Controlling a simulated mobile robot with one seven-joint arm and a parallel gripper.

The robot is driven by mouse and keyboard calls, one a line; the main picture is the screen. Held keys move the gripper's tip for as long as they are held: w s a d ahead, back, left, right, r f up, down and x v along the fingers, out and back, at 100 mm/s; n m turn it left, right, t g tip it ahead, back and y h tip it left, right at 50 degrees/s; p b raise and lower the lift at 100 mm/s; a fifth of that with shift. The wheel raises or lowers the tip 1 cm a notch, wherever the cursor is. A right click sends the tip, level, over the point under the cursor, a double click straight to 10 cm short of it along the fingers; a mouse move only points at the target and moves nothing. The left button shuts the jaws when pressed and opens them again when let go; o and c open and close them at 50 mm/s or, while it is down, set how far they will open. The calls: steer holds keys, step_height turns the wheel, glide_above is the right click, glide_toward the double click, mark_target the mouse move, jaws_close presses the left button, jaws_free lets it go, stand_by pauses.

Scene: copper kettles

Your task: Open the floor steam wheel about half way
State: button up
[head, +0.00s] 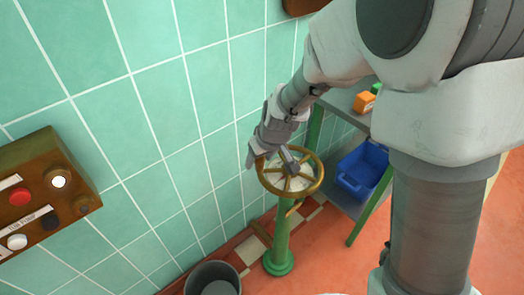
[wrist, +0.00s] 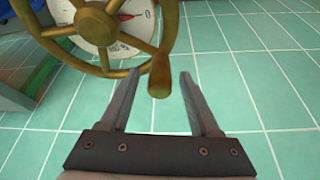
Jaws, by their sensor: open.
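The floor steam wheel is a brass handwheel (head: 317,181) with spokes, on a green post (head: 281,238) near the tiled wall. A pale dial with a red mark sits under its spokes; it shows in the wrist view (wrist: 108,30). My gripper (head: 268,162) is at the wheel's left side in the head view. The hub is partly hidden in the head view.
A control box (head: 40,190) with several buttons is on the wall at left. A dark bin (head: 212,279) stands on the floor. Right of the wheel is a green-legged shelf (head: 352,104) with a blue crate (head: 363,170) and an orange block (head: 364,102).

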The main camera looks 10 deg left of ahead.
steer(key=shift+w+a+f, duration=0.15)
steer(key=shift+w+f, duration=0.05)
steer(key=shift+f, duration=0.25)
jaws_close()
stand_by(1.2)
